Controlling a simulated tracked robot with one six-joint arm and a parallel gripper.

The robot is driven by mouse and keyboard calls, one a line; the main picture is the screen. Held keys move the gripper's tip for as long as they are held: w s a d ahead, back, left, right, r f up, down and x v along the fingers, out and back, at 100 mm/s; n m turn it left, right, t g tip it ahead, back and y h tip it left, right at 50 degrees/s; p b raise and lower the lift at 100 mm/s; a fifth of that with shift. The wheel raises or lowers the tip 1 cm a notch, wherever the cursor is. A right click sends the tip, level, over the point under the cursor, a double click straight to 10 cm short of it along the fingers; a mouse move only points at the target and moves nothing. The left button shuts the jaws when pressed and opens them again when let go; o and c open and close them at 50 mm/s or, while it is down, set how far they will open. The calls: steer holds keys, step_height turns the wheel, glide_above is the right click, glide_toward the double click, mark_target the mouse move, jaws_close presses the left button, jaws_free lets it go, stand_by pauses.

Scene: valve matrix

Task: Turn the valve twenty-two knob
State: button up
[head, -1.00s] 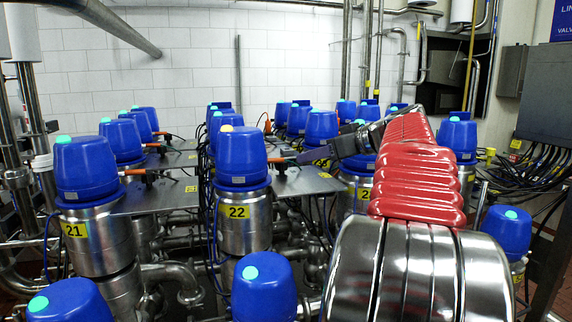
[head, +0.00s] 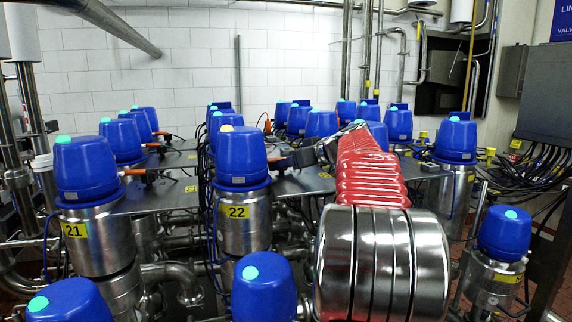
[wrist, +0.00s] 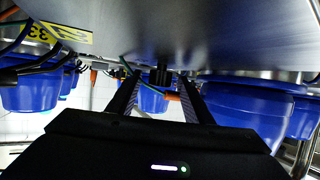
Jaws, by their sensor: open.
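The valve twenty-two unit shows in the head view as a steel cylinder with a yellow "22" label (head: 238,212) under a blue cap (head: 240,158) with a pale top dot. An orange and black knob (head: 277,160) sits right of the cap, just above a flat metal plate. My gripper (head: 290,159) reaches in from the right, its dark tips close to the knob and partly covering it. In the wrist view, which appears upside down, my gripper (wrist: 160,82) is open, with a black stub and a blue cap (wrist: 152,101) between the fingers. I cannot tell whether anything touches.
The metal plate (wrist: 200,35) lies close to the fingers in the wrist view. Valve 21 (head: 85,165) stands to the left, and more blue-capped valves (head: 455,138) stand behind and right. A blue cap (head: 264,287) is in front. Pipes fill the space below.

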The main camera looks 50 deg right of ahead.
steer(key=shift+c, duration=0.3)
steer(key=c, duration=1)
steer(key=shift+a, duration=0.1)
steer(key=shift+w+a+m+g+h, duration=0.1)
steer(key=shift+a+m+g+h, duration=0.1)
steer(key=shift+m+h, duration=0.6)
steer(key=shift+a+m+g+h, duration=0.1)
steer(key=shift+m+g+h, duration=0.1)
steer(key=shift+m+h, duration=0.6)
steer(key=shift+f+m+g+h, duration=0.1)
steer(key=shift+m+g+h, duration=0.2)
steer(key=shift+m+h, duration=0.4)
